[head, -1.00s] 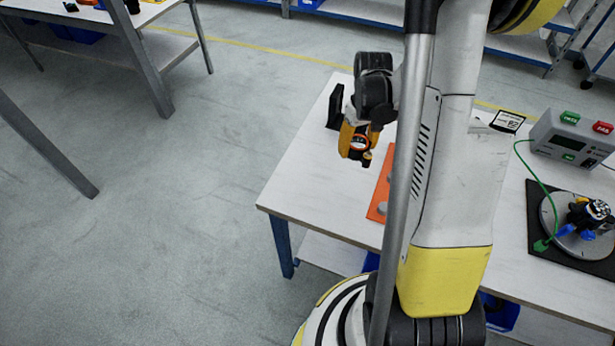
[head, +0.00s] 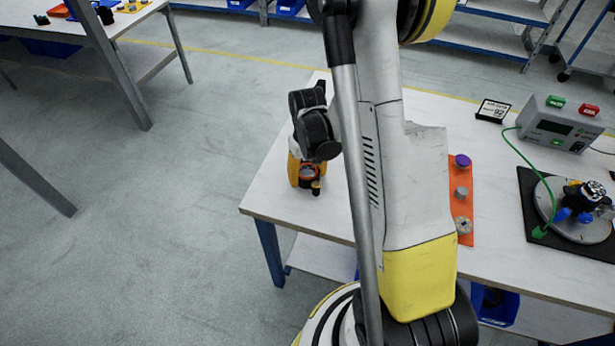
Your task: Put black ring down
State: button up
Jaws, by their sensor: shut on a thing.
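My gripper (head: 309,184), with orange-yellow fingers, points down low over the left end of the white table, near its front left corner. It is shut on a small dark piece, the black ring (head: 316,187), which shows only as a few dark pixels at the fingertips. The ring's outline is too small to make out. I cannot tell whether it touches the white table top (head: 270,190).
An orange mat (head: 461,205) right of my arm holds a purple knob (head: 462,161) and two grey pieces. Further right are a turntable (head: 572,228) on a black mat and a control box (head: 558,127). My arm hides the table's middle.

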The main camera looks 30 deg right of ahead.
jog(key=shift+f, duration=0.15)
jog(key=o, duration=1.1)
jog(key=shift+c, duration=0.2)
notch_tip(320, 180, up, 13)
jog(key=p, duration=0.5)
jog(key=shift+f, duration=0.2)
jog(key=s+a+r+t, duration=0.3)
jog(key=s+a+r, duration=0.2)
jog(key=r, duration=0.3)
jog(key=s+a+r+n+t, duration=0.1)
jog(key=s+a+r+t, duration=0.3)
jog(key=s+a+r, duration=0.2)
jog(key=shift+a+r, duration=1.25)
jog(key=shift+r, duration=0.55)
